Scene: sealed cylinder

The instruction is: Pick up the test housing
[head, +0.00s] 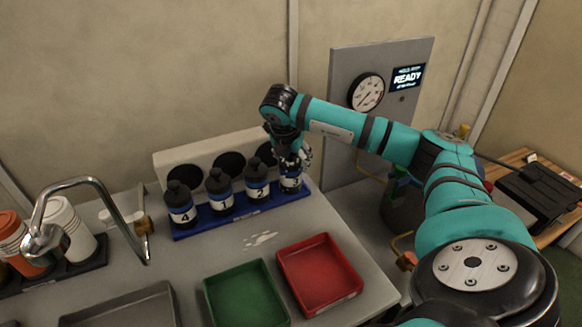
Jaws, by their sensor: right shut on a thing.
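Several dark bottle-shaped housings with white number labels stand in a row in a blue rack (208,232) at the back of the counter. From left to right they are housing 4 (182,214), housing 1 (224,201), housing 2 (258,193) and housing 3 (291,184). No label names one as the test housing. My right gripper (291,162) points down over housing 3 and is shut on its top, which the fingers hide. Housing 3 is upright at the right end of the rack; I cannot tell whether it is lifted. My left gripper is out of view.
A green tray (208,297) and a red tray (359,284) lie in front of the rack, both empty. A tap (95,182) and orange and white cups (75,238) are at the left. A grey panel (345,62) with a gauge (366,92) and a READY display (408,77) stands behind my arm.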

